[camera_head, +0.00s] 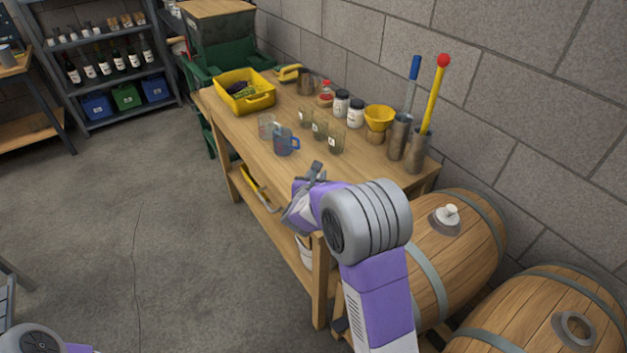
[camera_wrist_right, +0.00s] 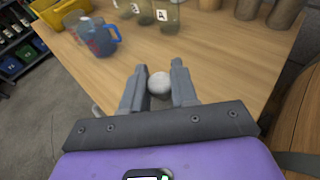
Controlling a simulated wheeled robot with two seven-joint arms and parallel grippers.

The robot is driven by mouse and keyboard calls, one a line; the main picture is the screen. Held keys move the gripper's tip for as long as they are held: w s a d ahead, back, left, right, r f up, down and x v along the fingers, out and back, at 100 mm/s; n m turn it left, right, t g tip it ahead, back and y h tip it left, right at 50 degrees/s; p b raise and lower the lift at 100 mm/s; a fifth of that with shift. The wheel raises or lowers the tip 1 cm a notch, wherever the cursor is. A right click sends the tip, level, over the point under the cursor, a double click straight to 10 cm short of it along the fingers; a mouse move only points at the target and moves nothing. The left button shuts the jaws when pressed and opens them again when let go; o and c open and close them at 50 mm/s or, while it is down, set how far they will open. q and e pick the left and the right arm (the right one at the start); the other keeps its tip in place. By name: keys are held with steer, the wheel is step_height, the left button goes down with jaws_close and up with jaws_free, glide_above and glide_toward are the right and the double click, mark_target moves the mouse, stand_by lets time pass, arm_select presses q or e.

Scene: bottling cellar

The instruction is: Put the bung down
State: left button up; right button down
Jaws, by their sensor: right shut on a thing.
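My right gripper (camera_head: 316,172) is over the front right part of the wooden workbench (camera_wrist_right: 215,50). In the right wrist view, its two fingers (camera_wrist_right: 159,86) are shut on a round whitish-grey bung (camera_wrist_right: 160,84). The bung is above the bench top; I cannot tell how large the gap under it is. In the head view the bung is not clearly visible. Another white bung (camera_head: 450,211) sits in the top of the nearer-to-bench barrel (camera_head: 482,232). The second barrel (camera_head: 528,310) has an open hole (camera_head: 575,328). My left gripper is out of view.
A blue-handled jug (camera_head: 285,143) and several glasses (camera_head: 320,126) stand beyond the gripper. A yellow funnel (camera_head: 379,117), white jars (camera_head: 356,113) and metal cylinders (camera_head: 398,137) with tools line the wall side. A yellow crate (camera_head: 262,101) is at the far end. Bare wood surrounds the gripper.

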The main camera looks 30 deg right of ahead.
step_height(320, 180, down, 5)
steer(key=shift+r+b, duration=0.15)
steer(key=shift+b, duration=0.7)
steer(key=c, duration=0.9)
jaws_free()
steer(key=shift+o, duration=0.2)
